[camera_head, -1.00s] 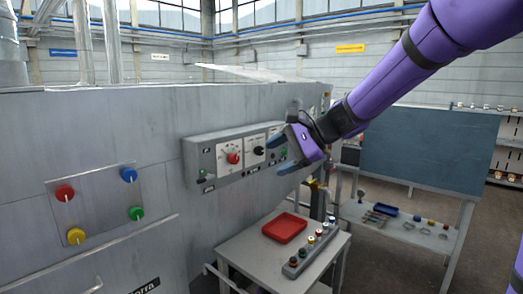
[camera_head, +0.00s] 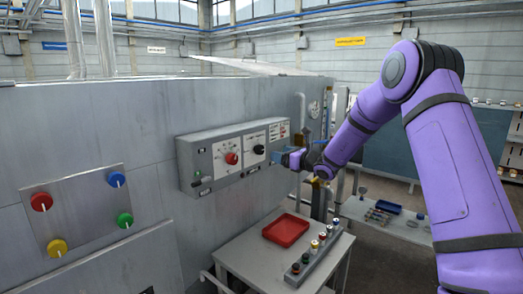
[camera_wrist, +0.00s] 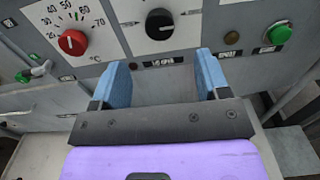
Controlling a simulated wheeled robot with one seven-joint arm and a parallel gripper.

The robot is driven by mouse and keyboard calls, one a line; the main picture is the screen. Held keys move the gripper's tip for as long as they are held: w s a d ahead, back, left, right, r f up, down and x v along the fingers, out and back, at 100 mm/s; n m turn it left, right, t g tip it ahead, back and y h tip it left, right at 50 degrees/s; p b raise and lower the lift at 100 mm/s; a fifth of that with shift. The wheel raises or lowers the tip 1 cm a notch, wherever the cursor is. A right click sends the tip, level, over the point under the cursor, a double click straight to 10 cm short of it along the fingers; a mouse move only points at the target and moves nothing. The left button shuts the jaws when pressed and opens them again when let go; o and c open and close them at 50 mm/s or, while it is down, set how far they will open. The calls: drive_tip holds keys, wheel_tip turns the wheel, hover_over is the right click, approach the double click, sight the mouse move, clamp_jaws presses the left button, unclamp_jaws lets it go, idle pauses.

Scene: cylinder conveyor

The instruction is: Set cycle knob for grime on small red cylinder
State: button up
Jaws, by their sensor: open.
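The grey control panel (camera_head: 213,178) is on the machine wall in the head view. Its black cycle knob (camera_head: 259,149) sits right of a red temperature knob (camera_head: 231,158). In the wrist view the black knob (camera_wrist: 159,24) has a white pointer line aimed to the right, and labels too blurred to read. The red knob (camera_wrist: 72,42) is on a °C scale. My gripper (camera_wrist: 163,78) has its blue fingers apart with nothing between them, below the black knob in the picture and not touching it. In the head view my gripper (camera_head: 279,157) is beside the panel's right end.
A green button (camera_wrist: 279,34) and a small brown button (camera_wrist: 232,37) are right of the black knob. Below the panel, a table (camera_head: 245,257) carries a red tray (camera_head: 286,230) and a rack (camera_head: 318,256) of several small coloured cylinders. Colour knobs are on a left plate (camera_head: 85,215).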

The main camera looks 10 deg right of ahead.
sight(262, 149)
drive_tip(key=x, duration=1)
drive_tip(key=c, duration=0.9)
